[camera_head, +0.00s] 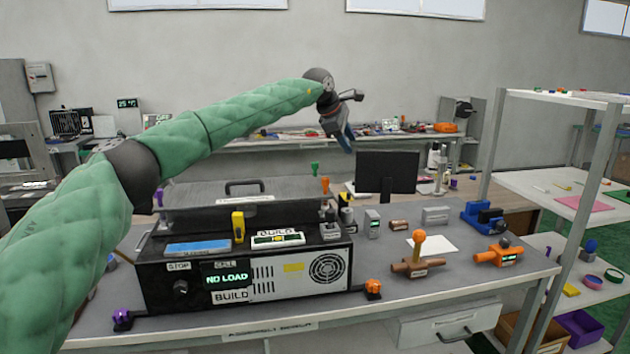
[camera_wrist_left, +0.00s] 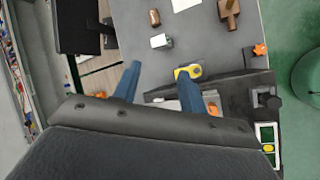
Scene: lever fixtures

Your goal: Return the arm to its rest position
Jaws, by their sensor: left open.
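My left arm, in a green padded sleeve, reaches across the head view from the left. Its gripper (camera_head: 345,138) is up in the air above the back part of the bench, with blue fingers pointing down. In the left wrist view the gripper (camera_wrist_left: 158,88) shows its two blue fingers spread apart with nothing held between them. My right gripper does not show.
An orange-knobbed lever (camera_head: 418,245) and an orange valve-like fixture (camera_head: 497,253) sit on the bench (camera_head: 450,285) right of the box. A white shelf rack (camera_head: 577,190) stands at the right. The air around the gripper looks clear.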

